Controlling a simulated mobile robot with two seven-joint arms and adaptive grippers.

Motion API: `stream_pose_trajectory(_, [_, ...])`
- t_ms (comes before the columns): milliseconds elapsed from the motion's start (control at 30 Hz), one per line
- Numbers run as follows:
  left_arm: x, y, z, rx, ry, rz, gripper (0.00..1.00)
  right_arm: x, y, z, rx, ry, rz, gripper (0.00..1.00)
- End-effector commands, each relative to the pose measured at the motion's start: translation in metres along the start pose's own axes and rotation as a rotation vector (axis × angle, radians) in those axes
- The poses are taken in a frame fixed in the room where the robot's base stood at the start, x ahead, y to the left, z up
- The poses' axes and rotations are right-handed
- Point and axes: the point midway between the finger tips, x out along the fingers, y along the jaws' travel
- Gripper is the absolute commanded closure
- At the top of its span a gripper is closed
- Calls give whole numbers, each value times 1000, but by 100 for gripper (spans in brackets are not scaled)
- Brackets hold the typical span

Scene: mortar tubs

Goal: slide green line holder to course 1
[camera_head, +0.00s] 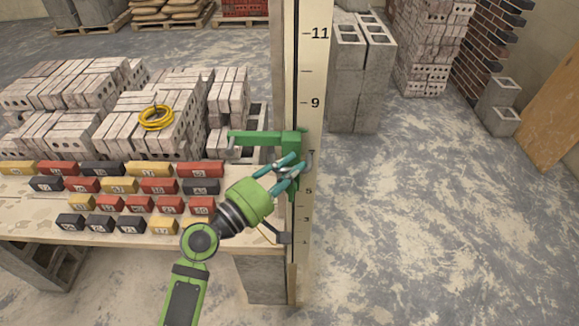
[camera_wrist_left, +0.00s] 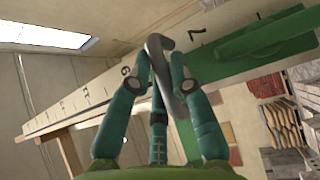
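The green line holder (camera_head: 292,143) sits on the pale numbered pole (camera_head: 313,70), near mark 7, with its green arm reaching left. It also shows in the left wrist view (camera_wrist_left: 265,42). A grey curved hook (camera_wrist_left: 160,60) stands in front of the pole beside the holder. My left gripper (camera_head: 290,168) is at the holder's lower part. Its teal fingertips (camera_wrist_left: 161,68) close in on both sides of the hook, which runs between them. How the hook joins the holder is partly hidden by the fingers. My right gripper is not in view.
A wooden table (camera_head: 22,222) left of the pole carries rows of numbered coloured blocks (camera_head: 118,184). Stacked bricks and a coiled yellow cord (camera_head: 156,118) lie behind them. A dark bracket (camera_head: 284,237) sits low on the pole.

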Motion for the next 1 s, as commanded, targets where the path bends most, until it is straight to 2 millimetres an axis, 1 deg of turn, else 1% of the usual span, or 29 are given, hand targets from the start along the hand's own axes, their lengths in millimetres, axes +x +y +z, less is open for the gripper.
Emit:
stream_pose_trajectory(200, [-1, -4, 0, 5, 1, -2, 100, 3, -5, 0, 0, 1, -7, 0])
stream_pose_trajectory(267, [-1, -8, 0, 5, 1, -3, 100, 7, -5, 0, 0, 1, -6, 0])
stream_pose_trajectory(367, [-3, -21, 2, 6, 1, -4, 100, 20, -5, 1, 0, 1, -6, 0])
stream_pose_trajectory(467, [-5, -40, 4, 6, 1, -5, 100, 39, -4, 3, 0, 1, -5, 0])
stream_pose_trajectory(567, [-9, -66, 7, 6, 1, -6, 100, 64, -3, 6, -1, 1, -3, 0])
stream_pose_trajectory(800, [-17, -135, 16, 8, 0, -7, 100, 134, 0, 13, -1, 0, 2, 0])
stream_pose_trajectory(1000, [-24, -189, 22, 9, 0, -7, 100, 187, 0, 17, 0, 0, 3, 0])
